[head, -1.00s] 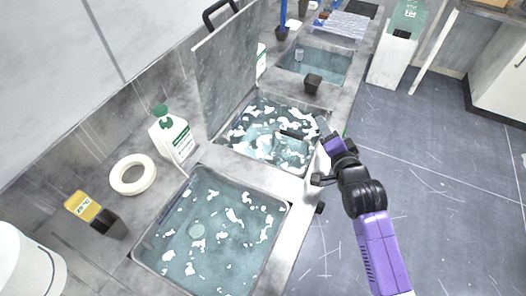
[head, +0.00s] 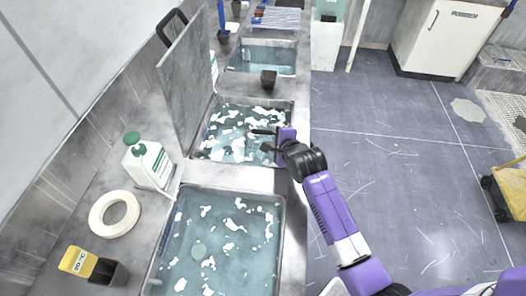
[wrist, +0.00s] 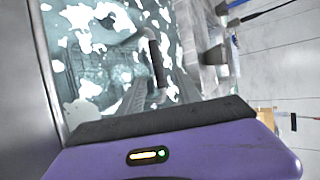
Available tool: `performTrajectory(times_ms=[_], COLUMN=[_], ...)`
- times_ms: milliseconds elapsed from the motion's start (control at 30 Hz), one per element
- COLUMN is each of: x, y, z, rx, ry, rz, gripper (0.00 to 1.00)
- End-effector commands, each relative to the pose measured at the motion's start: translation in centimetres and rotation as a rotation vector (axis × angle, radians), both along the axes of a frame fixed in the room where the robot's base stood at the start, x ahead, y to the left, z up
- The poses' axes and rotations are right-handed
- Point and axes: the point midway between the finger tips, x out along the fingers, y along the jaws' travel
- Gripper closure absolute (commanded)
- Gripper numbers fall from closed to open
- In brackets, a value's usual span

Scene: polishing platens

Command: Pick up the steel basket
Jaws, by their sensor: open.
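The steel basket (wrist: 112,72) lies in the foamy water of the middle sink, blurred by water and white foam in the wrist view. Its dark handle grip (wrist: 157,62) stands out ahead of my gripper; in the head view the handle (head: 262,131) is a small dark bar near the sink's right side. My gripper (head: 271,142) is open and empty, over the right part of this sink, just beside the handle. Its purple and black body fills the bottom of the wrist view. The head view hides most of the basket, and I cannot tell the exact gap to the handle.
A raised grey lid (head: 184,85) stands along the middle sink's left side. A near foamy sink (head: 245,262) and a far sink (head: 268,57) flank it. A black block (head: 268,79) sits on the ledge between. A pump bottle (head: 147,160) and tape roll (head: 114,213) stand left.

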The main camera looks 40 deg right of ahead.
Motion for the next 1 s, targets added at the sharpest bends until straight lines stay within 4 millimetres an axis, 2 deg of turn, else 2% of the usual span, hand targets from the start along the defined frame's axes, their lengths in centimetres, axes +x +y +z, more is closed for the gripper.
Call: performTrajectory(times_ms=[267, 600, 933, 1000], x=[1.6, 4.7, 5.0, 5.0], y=[-0.5, -1.5, -1.7, -1.7], z=[-0.9, -3.1, -3.3, -3.3], rx=[0.000, 0.000, -0.003, -0.003], ry=[-0.001, -0.001, -0.001, -0.001], rz=[0.002, 0.001, 0.002, 0.002], gripper=[0.59, 0.59, 0.59, 0.72])
